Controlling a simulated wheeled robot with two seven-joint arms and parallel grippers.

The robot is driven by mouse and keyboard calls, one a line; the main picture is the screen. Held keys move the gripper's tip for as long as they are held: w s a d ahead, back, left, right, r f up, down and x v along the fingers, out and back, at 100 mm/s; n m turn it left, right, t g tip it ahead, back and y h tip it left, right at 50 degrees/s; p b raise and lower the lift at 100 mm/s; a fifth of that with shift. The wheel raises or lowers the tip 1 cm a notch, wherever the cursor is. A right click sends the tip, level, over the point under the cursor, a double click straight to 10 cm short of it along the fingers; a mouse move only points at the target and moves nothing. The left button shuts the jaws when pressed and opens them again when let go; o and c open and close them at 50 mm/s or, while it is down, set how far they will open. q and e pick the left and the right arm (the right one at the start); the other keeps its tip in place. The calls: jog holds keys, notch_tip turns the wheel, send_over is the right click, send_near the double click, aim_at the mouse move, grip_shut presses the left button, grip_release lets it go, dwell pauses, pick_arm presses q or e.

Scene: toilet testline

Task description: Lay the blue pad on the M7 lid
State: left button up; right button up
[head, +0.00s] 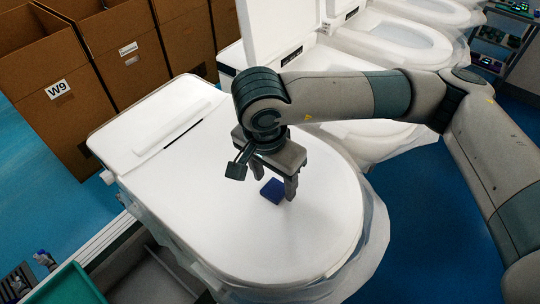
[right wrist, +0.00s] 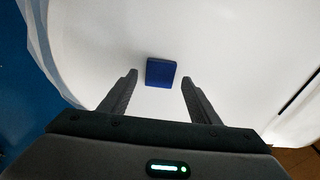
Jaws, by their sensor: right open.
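The blue pad (head: 272,190) is a small dark blue block lying on the closed white lid (head: 225,225) of the nearest toilet. My right gripper (head: 275,187) is above the lid, pointing down, right over the pad. In the right wrist view the pad (right wrist: 161,72) lies on the white lid (right wrist: 215,45), a little beyond and between the two open fingertips (right wrist: 159,75). The fingers are apart and do not touch it. No M7 label is visible. My left gripper is not in view.
Cardboard boxes, one marked W9 (head: 59,89), stand at the back left. More toilets (head: 400,40) line up behind, some with raised lids. A green tray (head: 62,288) is at the lower left. Plastic wrapping (head: 372,235) hangs around the near toilet's rim.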

aim_at(269, 196)
notch_tip(269, 196, up, 10)
jog(key=s+a+b, duration=0.1)
jog(key=b, duration=0.3)
jog(key=shift+s+r, duration=0.15)
jog(key=shift+r, duration=0.1)
dwell(0.5)
